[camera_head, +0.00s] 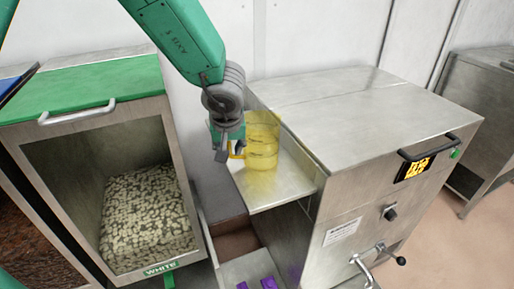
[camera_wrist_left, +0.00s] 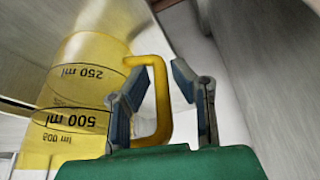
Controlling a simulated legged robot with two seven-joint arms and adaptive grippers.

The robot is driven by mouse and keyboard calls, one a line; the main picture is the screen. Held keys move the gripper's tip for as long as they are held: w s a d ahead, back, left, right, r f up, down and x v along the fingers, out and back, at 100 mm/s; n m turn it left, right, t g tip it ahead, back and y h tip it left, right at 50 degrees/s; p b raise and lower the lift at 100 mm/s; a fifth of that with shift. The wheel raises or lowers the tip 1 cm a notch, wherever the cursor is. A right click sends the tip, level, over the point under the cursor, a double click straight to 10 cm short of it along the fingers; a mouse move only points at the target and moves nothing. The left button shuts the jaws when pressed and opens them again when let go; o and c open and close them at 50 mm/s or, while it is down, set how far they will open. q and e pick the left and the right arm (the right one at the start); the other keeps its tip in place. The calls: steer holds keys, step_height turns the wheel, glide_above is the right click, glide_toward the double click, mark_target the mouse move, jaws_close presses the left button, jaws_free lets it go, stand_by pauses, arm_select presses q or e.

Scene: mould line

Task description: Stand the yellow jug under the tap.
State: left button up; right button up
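The yellow see-through jug (camera_head: 262,143) stands upright on a steel shelf (camera_head: 278,194) at the left side of a steel machine. In the left wrist view the jug (camera_wrist_left: 75,95) shows volume marks, upside down there, and its handle (camera_wrist_left: 163,105). My left gripper (camera_head: 226,145) is at the handle, on the jug's left. In the left wrist view its fingers (camera_wrist_left: 163,95) are apart, one on each side of the handle's bar, with gaps showing. A metal spout with a lever (camera_head: 368,265), perhaps the tap, is on the machine's front. My right gripper is not in view.
The steel machine (camera_head: 345,100) has a display (camera_head: 414,168), a black bar handle and a knob. A green-lidded bin (camera_head: 90,85) with pale pellets stands on the left. Purple pieces (camera_head: 268,284) lie on a lower steel surface at the bottom.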

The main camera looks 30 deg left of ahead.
arm_select(q)
steer(key=shift+r, duration=0.1)
steer(key=shift+c, duration=0.3)
jaws_close()
